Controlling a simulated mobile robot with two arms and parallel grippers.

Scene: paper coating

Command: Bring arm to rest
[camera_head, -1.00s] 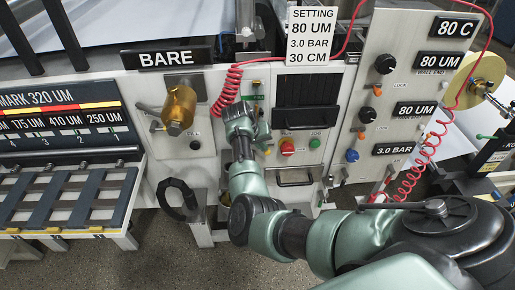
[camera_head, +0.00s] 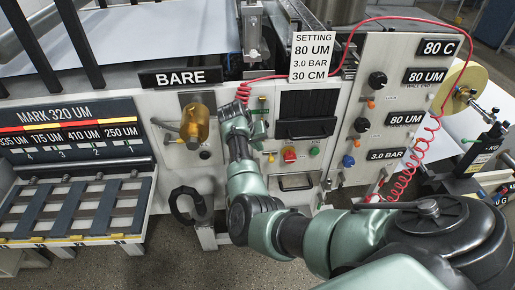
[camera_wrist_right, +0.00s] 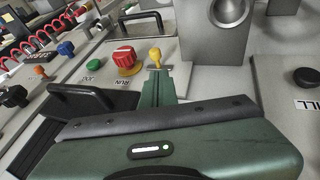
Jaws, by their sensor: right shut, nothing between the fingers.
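My right arm reaches up from the lower right in the head view. Its green and black right gripper (camera_head: 236,116) is in front of the machine's panel, just right of the brass cylinder (camera_head: 195,124). The gripper's wrist partly covers the panel behind it. In the right wrist view the green gripper body fills the bottom, and the narrow gripper (camera_wrist_right: 158,86) is shut and empty. Its tip overlaps the view near a small yellow lever (camera_wrist_right: 155,56); whether they touch I cannot tell. My left gripper is not in view.
A red knob (camera_head: 289,154) and a green button (camera_head: 314,151) sit right of the gripper. A coiled red hose (camera_head: 402,178) hangs at the right. A slatted rack (camera_head: 80,208) stands at the left. A black ring handle (camera_head: 187,205) is below the cylinder. Open floor shows below.

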